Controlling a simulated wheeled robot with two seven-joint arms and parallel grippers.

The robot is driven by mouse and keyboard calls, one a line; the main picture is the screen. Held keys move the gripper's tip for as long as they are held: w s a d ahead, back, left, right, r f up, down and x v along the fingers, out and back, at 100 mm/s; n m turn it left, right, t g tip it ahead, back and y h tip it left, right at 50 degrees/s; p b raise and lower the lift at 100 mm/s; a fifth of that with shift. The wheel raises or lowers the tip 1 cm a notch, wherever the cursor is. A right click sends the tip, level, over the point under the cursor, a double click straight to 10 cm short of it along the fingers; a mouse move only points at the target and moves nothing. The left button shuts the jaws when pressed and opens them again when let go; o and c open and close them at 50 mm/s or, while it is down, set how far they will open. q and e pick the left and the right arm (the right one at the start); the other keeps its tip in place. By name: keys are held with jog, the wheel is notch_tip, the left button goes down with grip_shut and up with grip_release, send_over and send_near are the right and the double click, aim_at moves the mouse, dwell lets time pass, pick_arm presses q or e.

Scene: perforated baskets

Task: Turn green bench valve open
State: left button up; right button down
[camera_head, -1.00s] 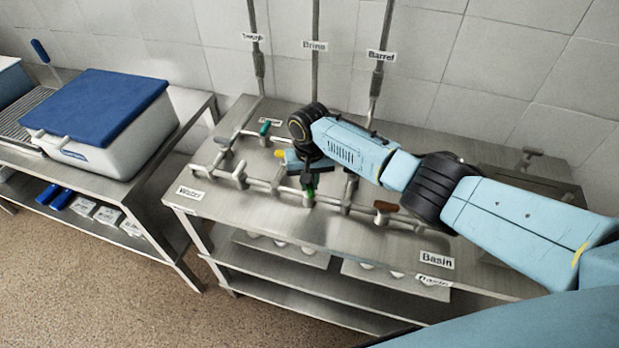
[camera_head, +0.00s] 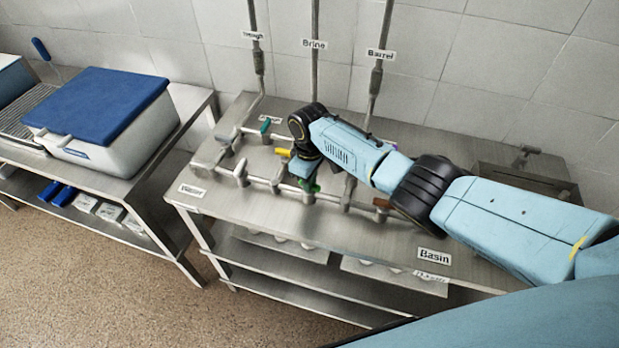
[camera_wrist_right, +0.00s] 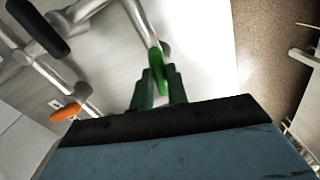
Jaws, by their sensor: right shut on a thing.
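The green bench valve handle (camera_wrist_right: 173,84) sits between the two dark green fingers of my right gripper (camera_wrist_right: 160,88), which is shut on it. In the head view my right gripper (camera_head: 310,186) points down onto the front pipe run of the bench, and only a bit of green shows below my wrist. My right arm comes in from the right over the bench and hides part of the pipes. The metal pipe under the handle shows in the right wrist view. My left gripper does not show.
The steel bench (camera_head: 230,202) carries other valves with teal (camera_head: 265,125), yellow (camera_head: 282,151) and brown (camera_head: 381,203) handles. Upright pipes marked Brine and Barrel rise at the wall. A blue-lidded white box (camera_head: 100,110) stands on the left table.

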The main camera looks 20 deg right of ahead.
jog(key=shift+n, duration=1.1)
jog(key=c, duration=1.4)
grip_release()
jog(key=shift+r, duration=0.55)
notch_tip(320, 180, up, 12)
jog(key=shift+r+p, duration=0.2)
jog(key=shift+p, duration=0.15)
